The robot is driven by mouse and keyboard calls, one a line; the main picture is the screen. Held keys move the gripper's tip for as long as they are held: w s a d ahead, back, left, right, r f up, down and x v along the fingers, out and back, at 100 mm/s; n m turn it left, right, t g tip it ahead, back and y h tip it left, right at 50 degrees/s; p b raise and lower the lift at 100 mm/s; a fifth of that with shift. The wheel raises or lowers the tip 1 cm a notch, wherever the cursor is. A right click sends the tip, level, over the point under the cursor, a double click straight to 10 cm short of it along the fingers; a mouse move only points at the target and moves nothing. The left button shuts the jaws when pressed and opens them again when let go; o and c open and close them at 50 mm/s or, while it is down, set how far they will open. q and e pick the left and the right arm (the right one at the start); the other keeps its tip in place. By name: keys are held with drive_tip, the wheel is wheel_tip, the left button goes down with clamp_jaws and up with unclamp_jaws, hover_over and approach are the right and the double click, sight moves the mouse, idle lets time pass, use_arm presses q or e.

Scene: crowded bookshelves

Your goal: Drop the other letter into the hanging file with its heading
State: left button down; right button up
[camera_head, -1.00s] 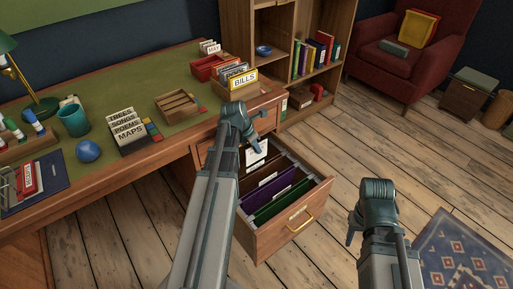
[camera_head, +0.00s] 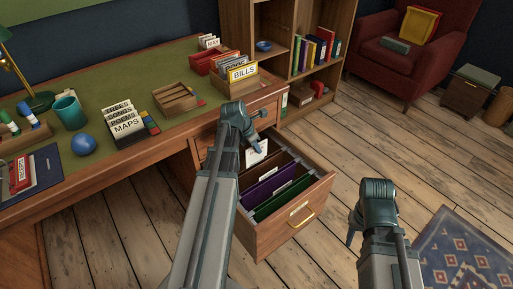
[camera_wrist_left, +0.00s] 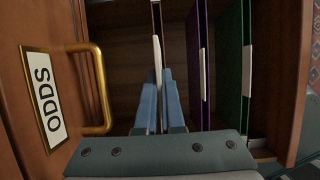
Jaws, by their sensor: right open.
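The hanging-file drawer (camera_head: 315,195) stands open, holding brown, purple (camera_head: 270,188) and green (camera_head: 285,203) files with white heading labels. A white letter (camera_head: 257,154) with dark marks stands upright at the drawer's back part, beneath my left gripper (camera_head: 259,147). In the left wrist view my blue fingers (camera_wrist_left: 158,100) are close together around a thin edge-on sheet, apparently the letter, in line with the brown file. The purple file (camera_wrist_left: 203,60) and green file (camera_wrist_left: 245,60) are to its right. The headings are unreadable. My right gripper (camera_head: 352,232) is open and empty, away from the drawer.
A closed drawer labelled ODDS (camera_wrist_left: 42,95) with a brass handle (camera_wrist_left: 100,90) is close left of my left gripper in the wrist view. The desk above holds a BILLS card box (camera_head: 240,80), a wooden tray (camera_head: 178,100) and a MAPS card set (camera_head: 125,125).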

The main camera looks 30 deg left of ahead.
sight(259, 159)
use_arm(q)
drive_tip(key=shift+f, duration=0.15)
drive_tip(key=shift+f+b, duration=1.9)
drive_tip(key=shift+b, duration=0.1)
drive_tip(key=c, duration=1)
unclamp_jaws()
drive_tip(key=shift+o, duration=0.2)
wheel_tip(259, 159, up, 7)
drive_tip(key=p, duration=0.7)
drive_tip(key=shift+r, duration=0.1)
